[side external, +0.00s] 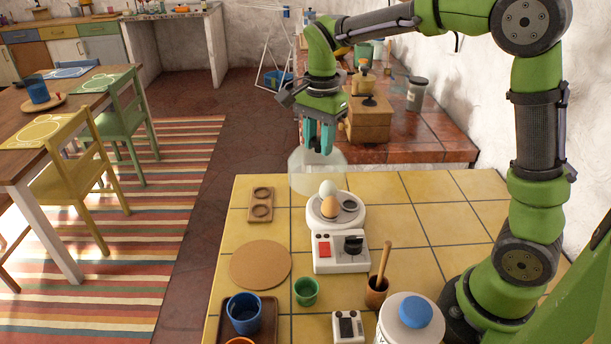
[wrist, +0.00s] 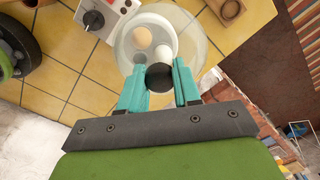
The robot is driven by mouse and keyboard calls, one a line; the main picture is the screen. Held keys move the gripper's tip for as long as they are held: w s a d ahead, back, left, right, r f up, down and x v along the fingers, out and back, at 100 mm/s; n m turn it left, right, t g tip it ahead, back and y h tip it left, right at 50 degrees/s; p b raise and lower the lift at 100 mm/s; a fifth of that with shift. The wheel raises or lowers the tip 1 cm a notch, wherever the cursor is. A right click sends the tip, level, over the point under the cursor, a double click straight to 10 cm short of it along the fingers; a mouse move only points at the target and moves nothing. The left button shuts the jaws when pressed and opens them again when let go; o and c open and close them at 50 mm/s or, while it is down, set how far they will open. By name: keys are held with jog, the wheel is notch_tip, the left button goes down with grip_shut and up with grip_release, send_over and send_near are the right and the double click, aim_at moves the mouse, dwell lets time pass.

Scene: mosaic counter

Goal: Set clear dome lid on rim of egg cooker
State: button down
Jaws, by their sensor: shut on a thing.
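The clear dome lid (side external: 306,174) hangs upright below my gripper (side external: 320,146), whose teal fingers are shut on the lid's knob. In the wrist view the dark knob (wrist: 159,77) sits between the fingertips (wrist: 160,88), and the transparent lid (wrist: 205,48) spreads beyond them. The white egg cooker (side external: 341,238) stands on the tiled counter, with a white egg (side external: 328,187) and a brown egg (side external: 330,208) on its round tray. In the side view the lid is above and left of the tray, apart from its rim; the exact height gap is unclear.
A wooden two-hole egg holder (side external: 261,204) and a round cork mat (side external: 260,264) lie left of the cooker. A green cup (side external: 306,291), a wooden pot with a pestle (side external: 376,292) and a blue-lidded white canister (side external: 410,325) stand in front. Tiles right of the cooker are clear.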

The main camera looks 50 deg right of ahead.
aim_at(340, 151)
jog(key=shift+m, duration=0.5)
jog(key=d, duration=0.1)
jog(key=s+d, duration=0.2)
jog(key=shift+d+r, duration=0.1)
jog(key=shift+d, duration=0.25)
jog(key=shift+s+d, duration=0.2)
jog(key=shift+s, duration=0.05)
jog(key=shift+s+f, duration=0.1)
jog(key=shift+f, duration=0.25)
jog(key=shift+a+f, duration=0.1)
jog(key=shift+f, duration=3.25)
jog(key=shift+f, duration=0.95)
jog(key=c, duration=0.7)
grip_release()
